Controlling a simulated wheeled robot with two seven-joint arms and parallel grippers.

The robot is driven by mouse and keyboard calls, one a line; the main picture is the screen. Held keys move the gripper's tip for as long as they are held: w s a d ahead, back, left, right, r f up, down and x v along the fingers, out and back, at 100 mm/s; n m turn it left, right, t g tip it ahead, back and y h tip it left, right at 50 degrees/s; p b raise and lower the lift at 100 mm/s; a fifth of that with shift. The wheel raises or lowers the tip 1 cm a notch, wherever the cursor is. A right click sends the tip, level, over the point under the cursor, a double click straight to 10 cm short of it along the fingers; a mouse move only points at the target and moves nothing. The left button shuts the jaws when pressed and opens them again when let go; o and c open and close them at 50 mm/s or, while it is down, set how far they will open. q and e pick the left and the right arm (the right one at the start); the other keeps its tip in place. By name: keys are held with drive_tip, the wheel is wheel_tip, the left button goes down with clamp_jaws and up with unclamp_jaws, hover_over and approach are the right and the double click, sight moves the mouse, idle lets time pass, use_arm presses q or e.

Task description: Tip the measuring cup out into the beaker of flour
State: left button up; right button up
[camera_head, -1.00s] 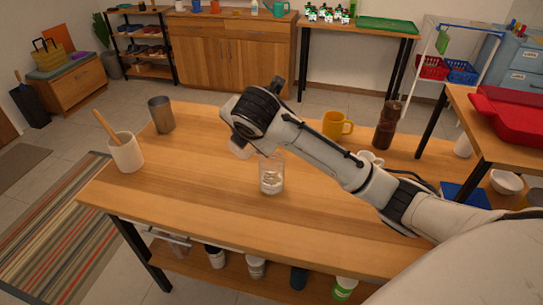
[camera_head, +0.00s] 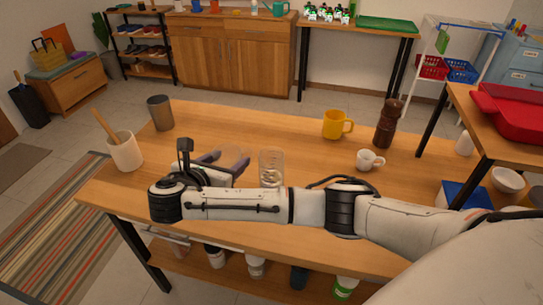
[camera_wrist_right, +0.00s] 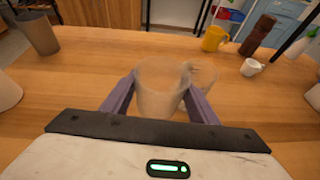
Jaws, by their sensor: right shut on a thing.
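My right gripper (camera_head: 224,163) is shut on the clear measuring cup (camera_head: 235,155), just left of the beaker. In the right wrist view the cup (camera_wrist_right: 158,90) sits between the two purple fingers (camera_wrist_right: 160,100) and looks roughly upright. No filling shows clearly through its wall. The clear beaker of flour (camera_head: 271,165) stands upright on the table, with whitish contents low inside. In the right wrist view the beaker (camera_wrist_right: 207,78) is partly hidden behind the cup's right side. My left gripper is not in view.
On the wooden table (camera_head: 330,215) stand a grey tumbler (camera_head: 160,113), a white crock (camera_head: 124,150) with a wooden utensil, a yellow mug (camera_head: 336,124), a brown mill (camera_head: 388,124) and a small white cup (camera_head: 368,160). The table's middle back is clear.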

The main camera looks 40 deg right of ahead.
sight(225, 147)
drive_tip(key=shift+a+f, duration=0.1)
drive_tip(key=shift+f, duration=0.1)
drive_tip(key=shift+r+p, duration=0.45)
drive_tip(key=shift+r, duration=2)
drive_tip(key=s+a+f+n+t+y, duration=0.1)
drive_tip(key=s+a+n+t+y, duration=0.25)
drive_tip(key=s+a, duration=0.45)
drive_tip(key=s+d+r, duration=0.2)
drive_tip(key=s, duration=0.4)
drive_tip(key=s+d+r+n, duration=0.1)
drive_tip(key=s+d+r, duration=0.2)
drive_tip(key=s, duration=0.2)
drive_tip(key=shift+s+r, duration=0.25)
drive_tip(key=shift+s, duration=0.1)
drive_tip(key=shift+f+n+y, duration=0.1)
drive_tip(key=shift+n+y, duration=0.15)
drive_tip(key=shift+y, duration=0.1)
